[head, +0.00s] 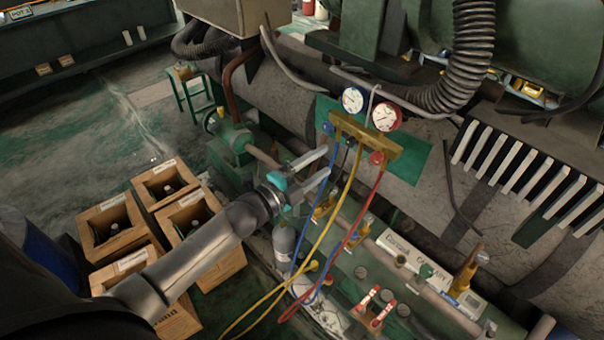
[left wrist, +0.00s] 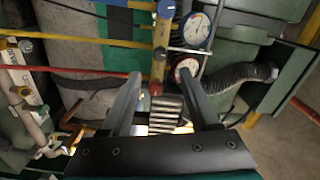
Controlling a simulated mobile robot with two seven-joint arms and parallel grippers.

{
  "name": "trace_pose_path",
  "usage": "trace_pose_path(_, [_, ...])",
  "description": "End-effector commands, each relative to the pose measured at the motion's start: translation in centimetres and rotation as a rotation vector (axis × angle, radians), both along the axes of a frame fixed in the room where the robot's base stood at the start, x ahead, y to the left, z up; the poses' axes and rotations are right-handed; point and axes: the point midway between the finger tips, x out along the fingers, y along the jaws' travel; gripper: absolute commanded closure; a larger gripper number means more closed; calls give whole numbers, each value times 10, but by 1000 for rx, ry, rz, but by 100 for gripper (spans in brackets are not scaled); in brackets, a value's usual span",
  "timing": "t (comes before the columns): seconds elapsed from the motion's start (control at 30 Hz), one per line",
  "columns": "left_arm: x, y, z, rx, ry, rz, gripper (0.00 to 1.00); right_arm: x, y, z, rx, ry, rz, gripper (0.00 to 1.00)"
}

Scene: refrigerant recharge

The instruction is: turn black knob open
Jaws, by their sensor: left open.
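A brass gauge manifold (head: 365,135) hangs in front of a green panel, with two round gauges, a blue knob (head: 328,128) and a red knob (head: 376,158). A small dark part (head: 348,142) between these two knobs may be the black knob; it is too small to be sure. My left gripper (head: 327,160) is open and empty, just left of and below the manifold, its fingers pointing at it. In the left wrist view, the manifold (left wrist: 160,45) stands upright beyond the open fingers, with the red knob (left wrist: 156,88) between them. My right gripper does not show.
Blue, yellow and red hoses (head: 378,190) hang below the manifold, close to my left fingers. A ribbed black hose (head: 470,50) curves at upper right. Wooden crates (head: 110,228) with bottles stand on the floor at left. A grey cylinder (head: 283,243) stands below the gripper.

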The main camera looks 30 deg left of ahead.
Motion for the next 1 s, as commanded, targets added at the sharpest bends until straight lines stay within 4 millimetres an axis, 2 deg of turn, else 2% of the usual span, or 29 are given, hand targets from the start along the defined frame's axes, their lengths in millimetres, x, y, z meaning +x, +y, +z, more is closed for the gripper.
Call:
trace_pose_path(0.2, [-31,11,-1,1,2,0,38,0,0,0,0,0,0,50])
trace_pose_path(0.4, [-44,16,0,1,1,0,38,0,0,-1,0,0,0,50])
trace_pose_path(1.0, [-47,17,-1,0,2,2,38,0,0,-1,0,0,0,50])
